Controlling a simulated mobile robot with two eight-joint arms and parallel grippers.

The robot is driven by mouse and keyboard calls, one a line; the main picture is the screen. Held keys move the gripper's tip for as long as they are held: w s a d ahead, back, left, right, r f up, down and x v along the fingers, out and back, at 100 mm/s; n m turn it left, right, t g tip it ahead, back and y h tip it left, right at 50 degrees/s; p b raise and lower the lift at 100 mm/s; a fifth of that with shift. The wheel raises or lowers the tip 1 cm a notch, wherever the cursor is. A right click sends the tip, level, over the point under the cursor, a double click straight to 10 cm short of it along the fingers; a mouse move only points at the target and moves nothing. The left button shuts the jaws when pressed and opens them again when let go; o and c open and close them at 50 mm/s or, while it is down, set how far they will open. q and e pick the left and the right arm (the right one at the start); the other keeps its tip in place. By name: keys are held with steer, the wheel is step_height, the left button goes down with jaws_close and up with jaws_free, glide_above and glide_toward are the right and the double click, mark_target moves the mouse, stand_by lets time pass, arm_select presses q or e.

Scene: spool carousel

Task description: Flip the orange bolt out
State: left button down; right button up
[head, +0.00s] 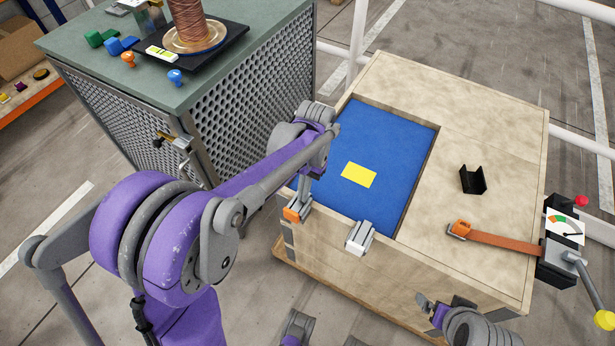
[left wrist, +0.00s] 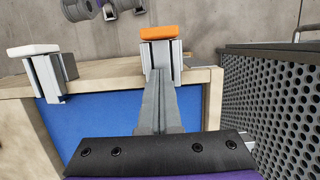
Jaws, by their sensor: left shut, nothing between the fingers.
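The orange bolt (head: 292,214) sits at the front left edge of the wooden crate (head: 490,110), beside the blue panel (head: 385,135). It also shows in the left wrist view (left wrist: 158,33) as an orange cap on a grey metal bracket. My left gripper (head: 304,190) is shut and empty, with its fingertips (left wrist: 163,75) close to the bolt's bracket; I cannot tell whether they touch. A white bolt (head: 358,240) is on the same edge to the right, and also in the left wrist view (left wrist: 34,51). My right gripper (head: 432,304) is partly in view at the bottom; its fingers are unclear.
A green-topped cabinet (head: 105,50) with perforated sides stands close on the left, bearing a copper spool (head: 190,25) and small coloured pieces. On the crate are a yellow label (head: 358,175), a black bracket (head: 472,180) and an orange strap (head: 500,239).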

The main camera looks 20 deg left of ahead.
mark_target(287, 216)
arm_select(q)
steer(key=shift+s+a+r, duration=0.1)
steer(key=shift+s, duration=1.4)
steer(key=s, duration=0.5)
steer(key=shift+s+a, duration=0.1)
steer(key=shift+a, duration=0.1)
